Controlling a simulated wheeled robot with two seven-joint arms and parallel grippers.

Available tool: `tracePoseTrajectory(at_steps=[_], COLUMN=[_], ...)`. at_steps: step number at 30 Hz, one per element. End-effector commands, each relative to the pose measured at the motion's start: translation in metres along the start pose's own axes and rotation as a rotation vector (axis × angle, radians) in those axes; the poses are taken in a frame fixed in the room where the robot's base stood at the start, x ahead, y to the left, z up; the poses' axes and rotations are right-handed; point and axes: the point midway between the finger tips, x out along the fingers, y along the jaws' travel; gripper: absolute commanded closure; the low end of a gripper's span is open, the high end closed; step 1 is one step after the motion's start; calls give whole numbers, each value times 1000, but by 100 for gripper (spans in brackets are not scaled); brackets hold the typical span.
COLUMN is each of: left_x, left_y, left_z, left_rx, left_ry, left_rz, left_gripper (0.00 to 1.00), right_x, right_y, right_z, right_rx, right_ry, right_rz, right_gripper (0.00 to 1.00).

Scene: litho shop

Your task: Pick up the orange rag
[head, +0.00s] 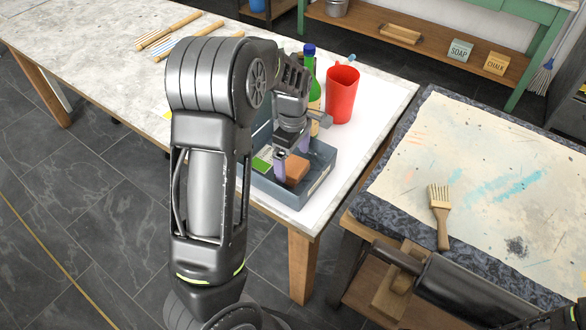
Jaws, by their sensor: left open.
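An orange-brown block-like bundle (297,171), which looks like the orange rag, lies in a blue-grey open box (318,184) on the white-topped table. My left gripper (293,154) reaches down into the box from above. Its two fingers are apart, just above or beside the rag. I cannot tell whether they touch it. My left arm hides the box's left part. My right gripper is not in view.
A red jug (342,95) and a green bottle (309,78) stand close behind the box. A green-and-white item (263,161) lies inside it. A brush (440,214) lies on the stained work surface (480,145) at right. Wooden rods (168,31) lie far left.

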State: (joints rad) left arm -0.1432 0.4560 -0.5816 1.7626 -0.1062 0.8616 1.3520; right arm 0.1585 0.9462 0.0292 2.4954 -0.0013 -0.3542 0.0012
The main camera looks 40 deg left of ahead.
Motion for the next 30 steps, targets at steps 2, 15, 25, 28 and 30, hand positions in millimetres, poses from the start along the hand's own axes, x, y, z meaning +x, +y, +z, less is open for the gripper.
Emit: tracePoseTrajectory(at_steps=[2, 15, 25, 28, 30], left_x=[12, 29, 29, 29, 29], left_y=[-1, 0, 0, 0, 0], left_z=[1, 1, 1, 1, 1], left_rx=[1, 1, 1, 1, 1], left_ry=[0, -1, 0, -1, 0], left_rz=[-5, 1, 0, 0, 0], left_gripper=[0, 0, 0, 8, 14], right_x=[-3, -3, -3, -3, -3], right_y=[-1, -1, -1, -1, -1], right_z=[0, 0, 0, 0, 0], right_rx=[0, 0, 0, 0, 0], right_ry=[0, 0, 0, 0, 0], right_rz=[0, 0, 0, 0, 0], right_gripper=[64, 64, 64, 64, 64])
